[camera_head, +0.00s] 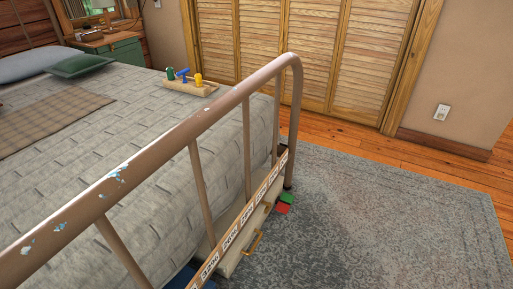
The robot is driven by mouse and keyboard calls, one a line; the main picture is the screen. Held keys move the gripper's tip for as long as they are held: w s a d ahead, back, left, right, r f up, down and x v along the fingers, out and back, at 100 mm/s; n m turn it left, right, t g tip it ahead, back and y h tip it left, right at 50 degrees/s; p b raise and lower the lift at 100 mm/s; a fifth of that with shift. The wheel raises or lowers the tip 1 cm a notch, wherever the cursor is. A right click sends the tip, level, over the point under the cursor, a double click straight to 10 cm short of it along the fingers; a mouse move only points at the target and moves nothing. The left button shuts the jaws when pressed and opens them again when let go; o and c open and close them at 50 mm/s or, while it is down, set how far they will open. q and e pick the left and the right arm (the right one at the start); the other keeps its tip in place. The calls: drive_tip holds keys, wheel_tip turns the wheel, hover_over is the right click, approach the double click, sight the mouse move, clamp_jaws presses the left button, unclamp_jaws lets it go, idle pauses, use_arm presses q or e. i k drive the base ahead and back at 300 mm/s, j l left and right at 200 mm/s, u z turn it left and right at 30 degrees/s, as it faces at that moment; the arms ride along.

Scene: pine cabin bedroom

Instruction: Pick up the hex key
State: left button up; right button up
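I cannot make out a hex key in the head view. Neither of my grippers is in view. On the bed's far right corner lies a light wooden block or tray (178,87) with small blue (183,75) and yellow (198,80) pieces standing on it; they are too small to tell exactly. Low behind the footboard is a pale drawer or box (232,262) with a yellowish handle (253,243).
The bed's brown metal footboard (150,145) with chipped paint stands close in front. Red (283,208) and green (287,197) blocks lie by its right leg on the grey rug (400,220). The rug at right is clear. A green nightstand (120,50) and louvred doors (300,45) stand behind.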

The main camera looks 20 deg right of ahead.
sight(184, 72)
drive_tip(key=i+l+u, duration=0.1)
drive_tip(key=l+u, duration=0.25)
drive_tip(key=i+l+u, duration=0.1)
drive_tip(key=u, duration=0.2)
drive_tip(key=l+u, duration=0.5)
drive_tip(key=l, duration=0.5)
drive_tip(key=l+u, duration=0.2)
drive_tip(key=l, duration=0.5)
drive_tip(key=l+u, duration=0.15)
drive_tip(key=l, duration=0.5)
drive_tip(key=k+l+u, duration=0.2)
drive_tip(key=l, duration=0.45)
drive_tip(key=k+l, duration=0.1)
drive_tip(key=l, duration=0.4)
drive_tip(key=k+l, duration=0.1)
drive_tip(key=l, duration=0.9)
drive_tip(key=k+l, duration=0.15)
drive_tip(key=l, duration=0.35)
drive_tip(key=k+l, duration=0.1)
drive_tip(key=l, duration=0.45)
